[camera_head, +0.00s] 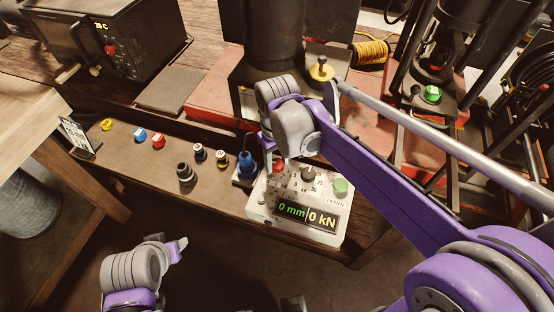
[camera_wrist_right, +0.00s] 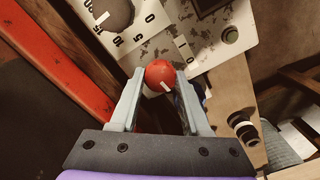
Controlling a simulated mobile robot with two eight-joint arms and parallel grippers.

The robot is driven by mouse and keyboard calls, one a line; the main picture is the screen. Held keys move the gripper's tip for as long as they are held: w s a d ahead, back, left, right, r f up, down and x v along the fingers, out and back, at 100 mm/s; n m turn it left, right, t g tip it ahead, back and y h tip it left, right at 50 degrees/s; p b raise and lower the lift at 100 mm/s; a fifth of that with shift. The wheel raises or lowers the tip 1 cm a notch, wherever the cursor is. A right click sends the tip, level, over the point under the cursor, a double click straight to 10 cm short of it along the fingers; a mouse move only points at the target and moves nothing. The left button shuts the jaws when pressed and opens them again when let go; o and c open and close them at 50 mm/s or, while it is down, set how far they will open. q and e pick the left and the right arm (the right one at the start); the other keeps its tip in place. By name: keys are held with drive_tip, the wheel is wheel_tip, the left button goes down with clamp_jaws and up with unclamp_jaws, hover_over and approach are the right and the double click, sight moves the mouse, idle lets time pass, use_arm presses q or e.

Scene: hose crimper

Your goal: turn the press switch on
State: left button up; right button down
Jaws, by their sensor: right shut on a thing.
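The press control box (camera_head: 262,207) is a worn white panel at the bench's front edge. It has a display reading 0 mm and 0 kN, a dark dial (camera_head: 308,174) and a green button (camera_head: 340,187). The red switch knob (camera_wrist_right: 160,74) sits on its panel, with a white mark on its face. My right gripper (camera_wrist_right: 160,82) is shut on this knob, one finger on each side.
A blue-topped part (camera_head: 246,165) stands just left of the box. Small fittings (camera_head: 186,173) and several coloured buttons (camera_head: 140,134) lie along the bench. The press column (camera_head: 275,40) rises behind. Open floor lies in front of the bench.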

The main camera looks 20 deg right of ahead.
sight(277, 163)
drive_tip(key=m, duration=0.5)
drive_tip(key=shift+m, duration=0.3)
drive_tip(key=m, duration=0.4)
drive_tip(key=shift+m, duration=0.4)
drive_tip(key=shift+c, duration=1.8)
unclamp_jaws()
drive_tip(key=shift+r, duration=0.1)
wheel_tip(277, 163, up, 11)
drive_tip(key=shift+f, duration=0.2)
